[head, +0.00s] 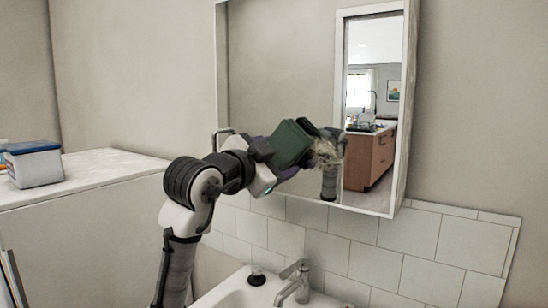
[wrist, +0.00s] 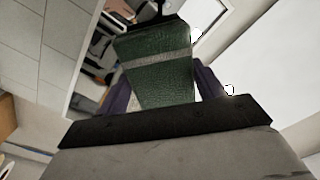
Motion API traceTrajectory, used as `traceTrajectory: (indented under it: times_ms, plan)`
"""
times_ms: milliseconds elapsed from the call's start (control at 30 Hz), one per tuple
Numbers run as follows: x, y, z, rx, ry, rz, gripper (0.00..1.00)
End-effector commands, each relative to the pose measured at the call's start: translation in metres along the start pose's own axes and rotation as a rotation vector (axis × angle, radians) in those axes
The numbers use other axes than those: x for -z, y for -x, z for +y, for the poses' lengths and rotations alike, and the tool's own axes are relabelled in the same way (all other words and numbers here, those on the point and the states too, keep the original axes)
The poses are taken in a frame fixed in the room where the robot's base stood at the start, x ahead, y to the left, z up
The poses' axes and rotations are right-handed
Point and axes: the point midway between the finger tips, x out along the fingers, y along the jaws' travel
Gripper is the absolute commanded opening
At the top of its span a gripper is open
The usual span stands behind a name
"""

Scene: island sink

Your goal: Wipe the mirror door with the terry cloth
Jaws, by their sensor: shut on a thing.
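The mirror door (head: 280,60) is the front of a wall cabinet above the sink, and it looks shut. My gripper (head: 284,158) is in front of its lower part. It is shut on the terry cloth (head: 291,142), which is dark green. In the wrist view, the cloth (wrist: 152,82), with a pale stripe across it, sits between my purple fingers. A greyish, fuzzy patch (head: 327,153) shows on the mirror just right of the cloth. My arm's reflection shows below it. I cannot tell whether the cloth touches the glass.
Below are white wall tiles (head: 350,257), a tap (head: 296,280) and a white basin (head: 232,297). A blue-lidded box (head: 34,164) stands on the white counter (head: 95,168) at left. The room seen in the mirror is a reflection.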

Motion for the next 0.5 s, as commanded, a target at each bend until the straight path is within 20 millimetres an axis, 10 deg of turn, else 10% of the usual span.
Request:
traceTrajectory:
  times_ms: [500]
  plan:
    - [0.0006,-0.0107,0.0004,-0.001,0.0,0.001,0.49]
